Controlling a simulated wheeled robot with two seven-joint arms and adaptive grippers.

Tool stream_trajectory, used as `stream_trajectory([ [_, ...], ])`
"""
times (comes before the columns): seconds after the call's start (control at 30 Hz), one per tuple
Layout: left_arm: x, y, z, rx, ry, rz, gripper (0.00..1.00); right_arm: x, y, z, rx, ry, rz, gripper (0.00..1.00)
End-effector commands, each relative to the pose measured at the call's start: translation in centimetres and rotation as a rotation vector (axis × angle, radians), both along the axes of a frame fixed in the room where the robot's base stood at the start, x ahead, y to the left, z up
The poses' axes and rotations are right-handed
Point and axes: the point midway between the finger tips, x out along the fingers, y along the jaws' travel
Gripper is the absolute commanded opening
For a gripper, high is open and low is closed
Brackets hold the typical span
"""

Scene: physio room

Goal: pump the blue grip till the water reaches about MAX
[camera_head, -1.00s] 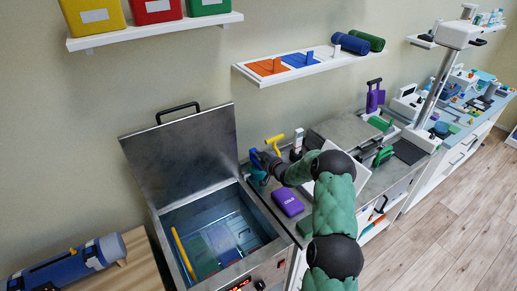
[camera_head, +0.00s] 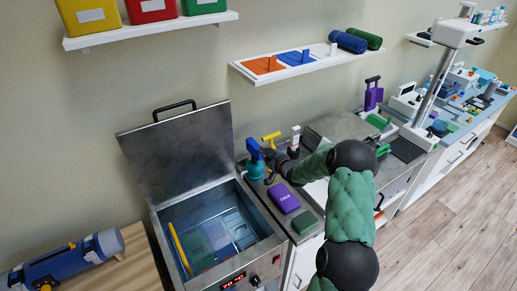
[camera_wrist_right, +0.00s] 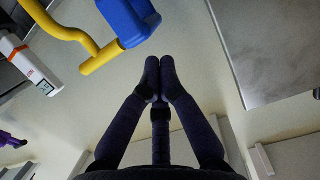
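The blue grip (camera_head: 253,148) stands above a teal base behind the right rim of the open steel water tank (camera_head: 262,248). It also shows at the top of the right wrist view (camera_wrist_right: 132,18), close to a yellow curved handle (camera_wrist_right: 58,28). My right gripper (camera_head: 270,158) is just right of the grip in the head view. In the right wrist view its fingertips (camera_wrist_right: 160,72) are together with nothing between them, apart from the blue grip. Pale blue water (camera_head: 215,232) lies in the tank; I cannot read a MAX mark. My left gripper is not in view.
The tank's lid (camera_head: 185,150) stands open against the wall. A yellow rod (camera_head: 180,250) leans inside the tank. A white-and-orange device (camera_wrist_right: 30,62) is near the gripper.

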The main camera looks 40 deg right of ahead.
Motion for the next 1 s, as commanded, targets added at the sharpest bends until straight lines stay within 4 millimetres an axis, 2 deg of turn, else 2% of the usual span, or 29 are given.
stream_trajectory([
  [0.1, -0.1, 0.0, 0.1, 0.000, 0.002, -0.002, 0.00, -1.5, 0.0, 0.5, -0.001, 0.000, -0.002, 0.00],
  [0.3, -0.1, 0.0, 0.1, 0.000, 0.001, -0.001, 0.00, -2.6, 0.2, 0.7, -0.001, -0.001, 0.000, 0.00],
  [1.0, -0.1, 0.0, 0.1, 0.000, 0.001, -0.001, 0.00, -2.7, 0.2, 0.7, -0.001, -0.001, 0.000, 0.00],
])
